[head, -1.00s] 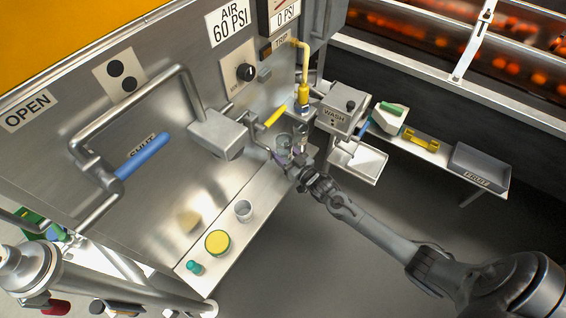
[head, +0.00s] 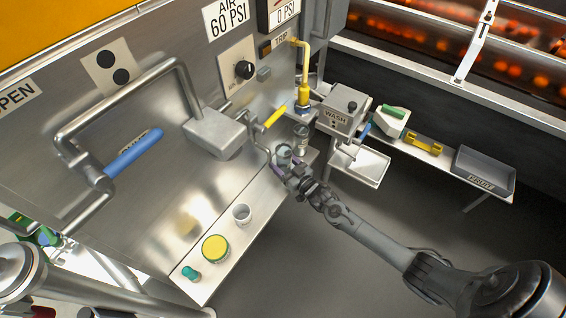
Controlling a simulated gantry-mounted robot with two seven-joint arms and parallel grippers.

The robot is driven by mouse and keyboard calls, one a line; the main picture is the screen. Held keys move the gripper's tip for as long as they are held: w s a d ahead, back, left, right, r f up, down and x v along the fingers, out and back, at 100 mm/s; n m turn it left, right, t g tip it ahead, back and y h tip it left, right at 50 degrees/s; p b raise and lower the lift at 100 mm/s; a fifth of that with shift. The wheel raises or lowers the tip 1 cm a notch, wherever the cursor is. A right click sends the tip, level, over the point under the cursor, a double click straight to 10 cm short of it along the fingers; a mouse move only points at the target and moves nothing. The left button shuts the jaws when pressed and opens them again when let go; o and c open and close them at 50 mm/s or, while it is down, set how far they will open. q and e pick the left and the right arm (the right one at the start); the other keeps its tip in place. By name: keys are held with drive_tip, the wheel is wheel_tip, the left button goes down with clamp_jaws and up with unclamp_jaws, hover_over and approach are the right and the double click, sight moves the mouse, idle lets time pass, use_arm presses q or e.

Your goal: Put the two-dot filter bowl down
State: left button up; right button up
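A small clear bowl (head: 284,151) sits between the fingers of my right gripper (head: 283,161). The purple-tinged fingertips are on either side of it, and they look shut on it. No dots can be made out on the bowl at this size. It is above the far end of the narrow metal shelf (head: 232,262), below and left of the yellow filter fitting (head: 304,96). A clear cylindrical part (head: 301,139) hangs under that fitting. My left gripper is not in view; only part of that arm shows at lower left.
On the shelf stand a pale cup (head: 242,214), a yellow-topped round container (head: 215,248) and a small teal piece (head: 191,273). A bent handle with a blue grip (head: 133,152) juts from the panel. The WASH box (head: 343,108) and white tray (head: 361,166) are right of my gripper.

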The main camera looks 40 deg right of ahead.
drive_tip(key=shift+o, duration=0.8)
